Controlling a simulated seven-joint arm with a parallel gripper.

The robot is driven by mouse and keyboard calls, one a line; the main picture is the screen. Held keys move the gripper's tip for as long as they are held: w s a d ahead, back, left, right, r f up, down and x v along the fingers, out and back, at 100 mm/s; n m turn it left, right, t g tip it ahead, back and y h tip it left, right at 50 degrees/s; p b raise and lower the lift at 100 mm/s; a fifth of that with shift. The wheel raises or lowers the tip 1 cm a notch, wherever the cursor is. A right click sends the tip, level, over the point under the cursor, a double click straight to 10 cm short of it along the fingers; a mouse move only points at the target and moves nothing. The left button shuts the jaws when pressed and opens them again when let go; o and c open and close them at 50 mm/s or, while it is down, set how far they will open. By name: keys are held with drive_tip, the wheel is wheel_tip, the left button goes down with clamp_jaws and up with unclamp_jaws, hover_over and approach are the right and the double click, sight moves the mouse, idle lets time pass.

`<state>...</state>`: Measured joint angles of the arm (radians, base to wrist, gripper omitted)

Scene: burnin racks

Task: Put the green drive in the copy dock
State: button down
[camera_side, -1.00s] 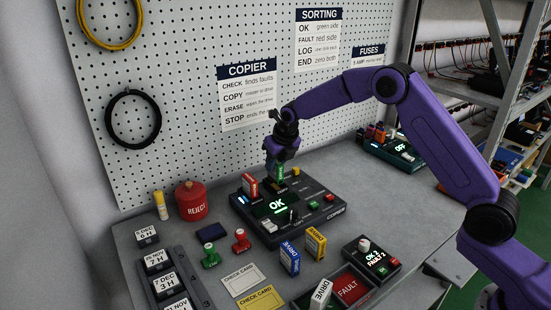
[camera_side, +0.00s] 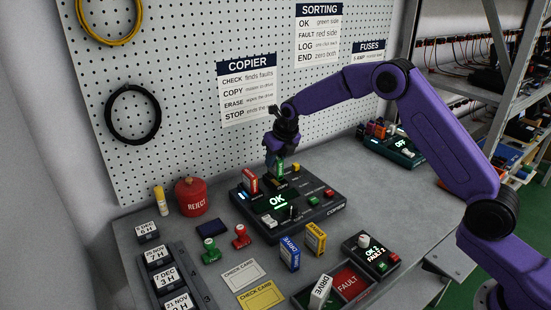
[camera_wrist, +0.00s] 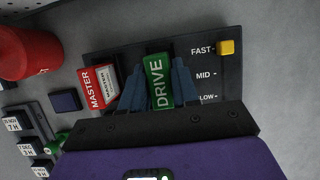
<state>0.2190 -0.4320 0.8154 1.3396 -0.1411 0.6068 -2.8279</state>
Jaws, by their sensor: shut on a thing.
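My gripper (camera_wrist: 158,84) is shut on the green drive (camera_wrist: 159,81), with one blue-grey finger on each side of it; its DRIVE label faces the wrist camera. In the side view my gripper (camera_side: 281,158) points down over the back of the black copier (camera_side: 325,210), and the green drive (camera_side: 280,169) shows as a small strip below the fingers. The drive is upright over the copy dock, beside the red master drive (camera_side: 250,180) standing in the copier. The dock is mostly hidden, and I cannot tell how deep the drive sits. The copier screen reads OK.
A yellow slider knob (camera_wrist: 227,48) stands at FAST, right of my gripper. A red REJECT can (camera_side: 190,196) stands back left. Blue (camera_side: 289,254) and yellow (camera_side: 316,239) drives, stamps and cards lie in front of the copier. A sorting tray (camera_side: 345,286) is at the front.

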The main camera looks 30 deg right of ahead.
drive_tip(key=shift+f, duration=1.15)
idle(2.2)
drive_tip(key=shift+c, duration=1.8)
unclamp_jaws()
drive_tip(key=shift+r, duration=0.1)
drive_tip(key=shift+r, duration=3.4)
